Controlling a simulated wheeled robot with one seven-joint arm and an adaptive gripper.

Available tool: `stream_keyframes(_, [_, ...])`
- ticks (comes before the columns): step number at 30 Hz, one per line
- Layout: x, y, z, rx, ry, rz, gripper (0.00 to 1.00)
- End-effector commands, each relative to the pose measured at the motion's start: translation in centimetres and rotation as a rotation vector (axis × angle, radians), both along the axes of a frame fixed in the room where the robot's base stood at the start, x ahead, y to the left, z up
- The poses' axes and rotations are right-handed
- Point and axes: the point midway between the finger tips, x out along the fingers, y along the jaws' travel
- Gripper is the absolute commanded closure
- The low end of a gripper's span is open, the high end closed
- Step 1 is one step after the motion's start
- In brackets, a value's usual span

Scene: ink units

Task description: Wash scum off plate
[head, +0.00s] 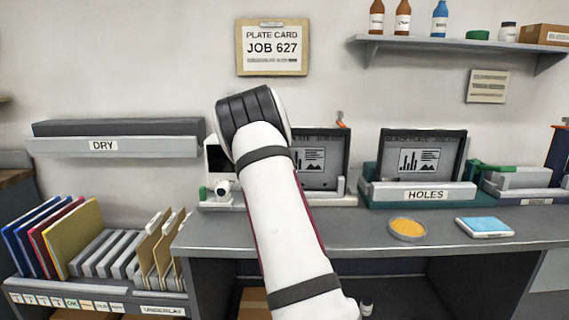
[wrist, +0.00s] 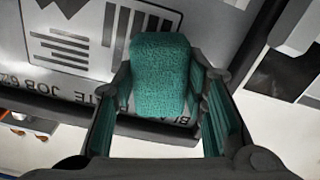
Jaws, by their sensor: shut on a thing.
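A printing plate (head: 334,160) with a chart on a pale panel stands upright in a rack, partly hidden behind my arm in the head view. In the wrist view the plate (wrist: 40,65) appears upside down, a grey surface with a chart panel and lettering. I cannot tell whether the pad touches the plate. The gripper is hidden behind my arm in the head view. I cannot make out scum clearly.
A second plate (head: 419,158) stands in the HOLES rack (head: 420,193). An orange round dish (head: 407,228) and a blue pad (head: 484,226) lie on the grey bench (head: 370,236). The DRY shelf (head: 115,146) is on the left wall. The bench front between the rack and dish is clear.

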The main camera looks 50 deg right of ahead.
Motion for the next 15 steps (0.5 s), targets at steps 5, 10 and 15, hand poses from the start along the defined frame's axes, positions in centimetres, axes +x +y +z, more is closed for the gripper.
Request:
stream_keyframes(5, [-1.2,1.3,0.2,0.0,0.0,0.0,0.83])
stream_keyframes(10, [-2.1,2.5,0.1,0.0,0.001,0.001,0.83])
stream_keyframes(15, [-2.9,3.4,0.2,-0.001,0.0,0.001,0.83])
